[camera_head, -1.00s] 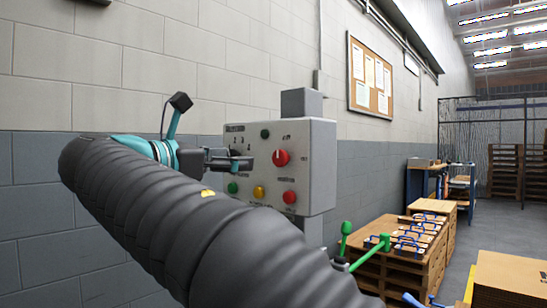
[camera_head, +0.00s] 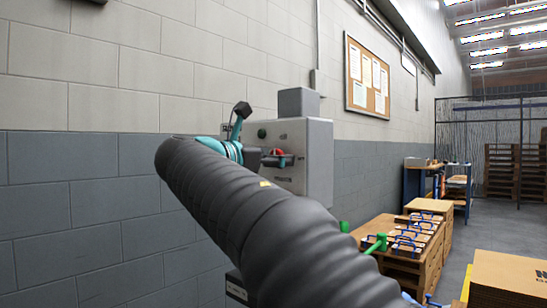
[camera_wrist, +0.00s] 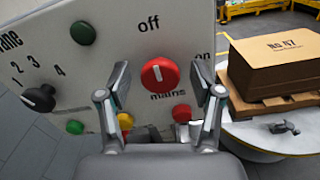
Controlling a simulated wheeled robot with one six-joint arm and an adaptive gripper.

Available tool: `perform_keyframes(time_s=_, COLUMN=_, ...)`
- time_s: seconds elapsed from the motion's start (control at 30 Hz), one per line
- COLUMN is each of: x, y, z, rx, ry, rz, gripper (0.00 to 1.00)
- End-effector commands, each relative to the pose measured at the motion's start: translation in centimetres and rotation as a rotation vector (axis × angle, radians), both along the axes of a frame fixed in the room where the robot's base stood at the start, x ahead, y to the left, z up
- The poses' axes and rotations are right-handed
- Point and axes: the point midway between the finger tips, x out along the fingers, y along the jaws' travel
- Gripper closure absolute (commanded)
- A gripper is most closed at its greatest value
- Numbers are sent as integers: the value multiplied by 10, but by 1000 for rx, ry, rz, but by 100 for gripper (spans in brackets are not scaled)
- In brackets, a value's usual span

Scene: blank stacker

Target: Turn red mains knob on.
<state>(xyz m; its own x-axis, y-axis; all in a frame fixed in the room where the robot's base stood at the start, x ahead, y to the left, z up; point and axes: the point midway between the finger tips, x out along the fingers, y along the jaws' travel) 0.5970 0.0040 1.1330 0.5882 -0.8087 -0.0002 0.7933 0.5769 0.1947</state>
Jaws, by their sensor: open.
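The red mains knob (camera_wrist: 160,75) is round with a white pointer mark and sits on a pale control panel (camera_wrist: 200,20). In the wrist view its mark points up, roughly toward "off"; "on" is printed to its right. My gripper (camera_wrist: 164,85) is open, with one finger on each side of the knob in that view. I cannot tell whether the fingers touch it. In the head view the knob (camera_head: 279,152) shows partly behind my gripper (camera_head: 277,160), and my arm hides much of the panel.
A black selector knob (camera_wrist: 39,98), a dark green button (camera_wrist: 83,33) and a red button (camera_wrist: 182,113) share the panel. A notice board (camera_head: 368,78) hangs on the wall. Wooden crates (camera_head: 405,240) stand at right. A cardboard box (camera_wrist: 276,62) lies beyond the panel.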

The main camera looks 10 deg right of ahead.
Motion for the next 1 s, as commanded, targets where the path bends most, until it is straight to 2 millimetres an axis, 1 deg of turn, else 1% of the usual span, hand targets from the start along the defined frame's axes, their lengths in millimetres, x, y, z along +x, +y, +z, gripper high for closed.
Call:
perform_keyframes(time_s=0.17, x=0, y=0, z=0, rx=0, ry=0, rz=0, gripper=34)
perform_keyframes(time_s=0.27, x=0, y=0, z=0, rx=0, ry=0, rz=0, gripper=57)
perform_keyframes(time_s=0.3, x=0, y=0, z=0, rx=0, ry=0, rz=0, gripper=67)
perform_keyframes(time_s=0.37, x=0, y=0, z=0, rx=0, ry=0, rz=0, gripper=82)
perform_keyframes(time_s=0.4, x=0, y=0, z=0, rx=0, ry=0, rz=0, gripper=92)
perform_keyframes(time_s=0.43, x=0, y=0, z=0, rx=0, ry=0, rz=0, gripper=94)
perform_keyframes(time_s=0.77, x=0, y=0, z=0, rx=22, ry=-32, rz=0, gripper=94)
perform_keyframes(time_s=1.0, x=-1, y=0, z=0, rx=103, ry=-144, rz=0, gripper=94)
